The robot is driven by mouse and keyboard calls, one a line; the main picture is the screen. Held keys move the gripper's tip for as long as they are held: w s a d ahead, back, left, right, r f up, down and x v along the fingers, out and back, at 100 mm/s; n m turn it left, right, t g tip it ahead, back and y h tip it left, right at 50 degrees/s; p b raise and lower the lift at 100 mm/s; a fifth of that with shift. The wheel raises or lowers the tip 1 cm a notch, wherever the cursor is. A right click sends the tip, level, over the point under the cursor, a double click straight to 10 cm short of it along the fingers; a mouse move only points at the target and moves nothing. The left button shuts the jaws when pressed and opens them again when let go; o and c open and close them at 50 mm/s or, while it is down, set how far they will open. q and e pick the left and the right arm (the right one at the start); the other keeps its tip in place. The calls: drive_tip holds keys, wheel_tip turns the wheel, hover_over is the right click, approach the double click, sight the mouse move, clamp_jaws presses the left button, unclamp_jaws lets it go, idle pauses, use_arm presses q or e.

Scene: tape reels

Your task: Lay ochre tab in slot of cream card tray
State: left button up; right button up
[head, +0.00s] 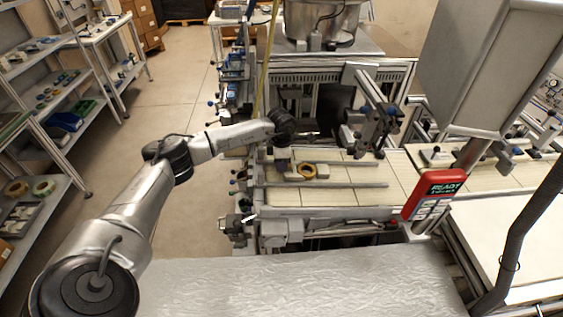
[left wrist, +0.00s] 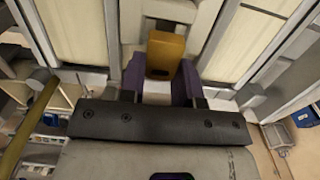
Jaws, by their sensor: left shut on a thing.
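My left gripper (head: 282,164) is over the pale conveyor bed in the head view. In the left wrist view, its purple fingers (left wrist: 160,82) are shut on the ochre tab (left wrist: 166,52), which stands out beyond the fingertips. A cream piece with raised edges, likely the cream card tray (left wrist: 172,10), lies just past the tab's far end. I cannot tell whether the tab touches it. The tab is too small to make out in the head view. My right gripper is not in view.
Metal rails (head: 330,185) run along the bed. A red READY panel (head: 433,190) stands at the right. A silver-covered surface (head: 300,285) is in front.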

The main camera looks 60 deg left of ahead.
use_arm(q)
drive_tip(key=shift+f, duration=0.1)
drive_tip(key=shift+f+b, duration=0.3)
drive_tip(key=shift+f, duration=0.2)
drive_tip(key=o, duration=0.9)
